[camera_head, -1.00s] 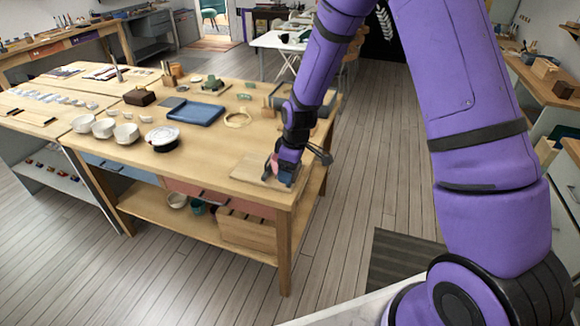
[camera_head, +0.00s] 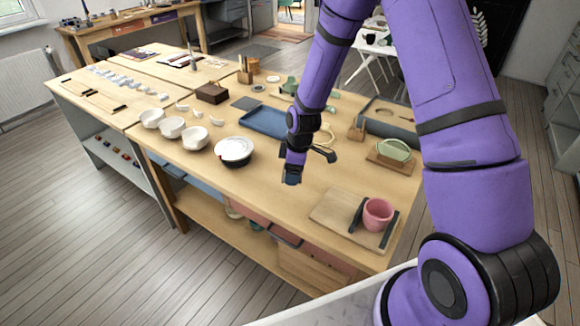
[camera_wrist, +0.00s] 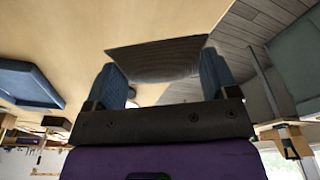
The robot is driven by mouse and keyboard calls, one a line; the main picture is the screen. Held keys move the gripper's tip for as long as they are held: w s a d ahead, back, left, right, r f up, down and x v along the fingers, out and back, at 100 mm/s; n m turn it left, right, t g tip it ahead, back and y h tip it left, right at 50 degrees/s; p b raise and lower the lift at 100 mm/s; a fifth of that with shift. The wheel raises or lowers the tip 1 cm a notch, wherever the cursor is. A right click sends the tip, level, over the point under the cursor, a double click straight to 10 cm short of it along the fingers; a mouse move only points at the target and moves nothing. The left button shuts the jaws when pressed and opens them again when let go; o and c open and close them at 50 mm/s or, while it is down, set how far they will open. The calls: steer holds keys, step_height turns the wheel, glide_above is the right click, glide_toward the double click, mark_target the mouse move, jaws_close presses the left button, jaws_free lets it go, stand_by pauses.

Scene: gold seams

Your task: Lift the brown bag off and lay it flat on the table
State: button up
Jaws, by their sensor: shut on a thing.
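My gripper (camera_head: 292,178) is above the middle of the table (camera_head: 318,190), apart from the tabletop. In the wrist view its blue fingers (camera_wrist: 166,85) are shut on a dark grey-brown thing with a wrinkled surface, the brown bag (camera_wrist: 155,56). The bag spans the space between the fingers. In the head view the bag is too small and dark to make out. A pink cup (camera_head: 377,216) stands on a light wooden board (camera_head: 328,214) at the table's near right, between dark upright bars, uncovered.
A white-topped round dish (camera_head: 233,150) and white bowls (camera_head: 172,127) stand left of my gripper. A blue tray (camera_head: 266,123) lies behind it. A brown box (camera_head: 212,93) stands farther back. A green item (camera_head: 394,150) sits at the right. Bare tabletop lies below and in front of my gripper.

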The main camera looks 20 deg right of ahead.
mark_target(289, 195)
steer(key=shift+w+a+f, duration=0.15)
steer(key=shift+w+a, duration=0.1)
steer(key=shift+w, duration=0.25)
steer(key=shift+f, duration=4)
steer(key=shift+f, duration=0.4)
steer(key=o, duration=1)
steer(key=shift+r, duration=4.05)
